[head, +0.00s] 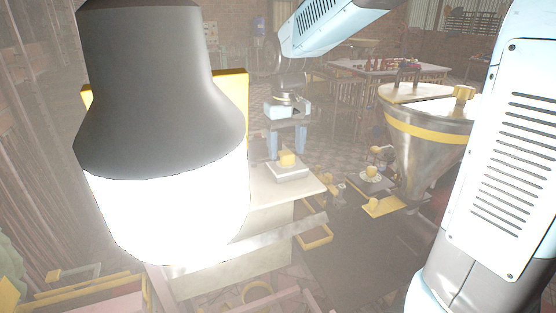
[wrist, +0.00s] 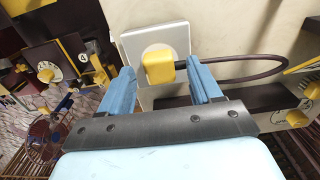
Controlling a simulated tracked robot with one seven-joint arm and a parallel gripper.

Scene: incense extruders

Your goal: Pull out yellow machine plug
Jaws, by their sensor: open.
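The yellow plug (wrist: 160,68) sits in a pale square socket plate (wrist: 182,40) in the wrist view, with a dark cable looping off to the right. In the head view the plug (head: 288,159) shows small on its plate (head: 291,172), on top of a pale cabinet. My gripper (wrist: 166,82) is open, with one blue finger on each side of the plug and a gap on both sides. In the head view my gripper (head: 287,146) is above the plug, fingers pointing down. I cannot tell how far the fingertips reach past the plug.
The pale cabinet (head: 305,187) bears the socket. A metal funnel (head: 425,140) with a yellow band stands to the right. A large grey and glowing white lamp (head: 165,150) blocks the left of the head view. Yellow knobs and dials (wrist: 50,75) lie left in the wrist view.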

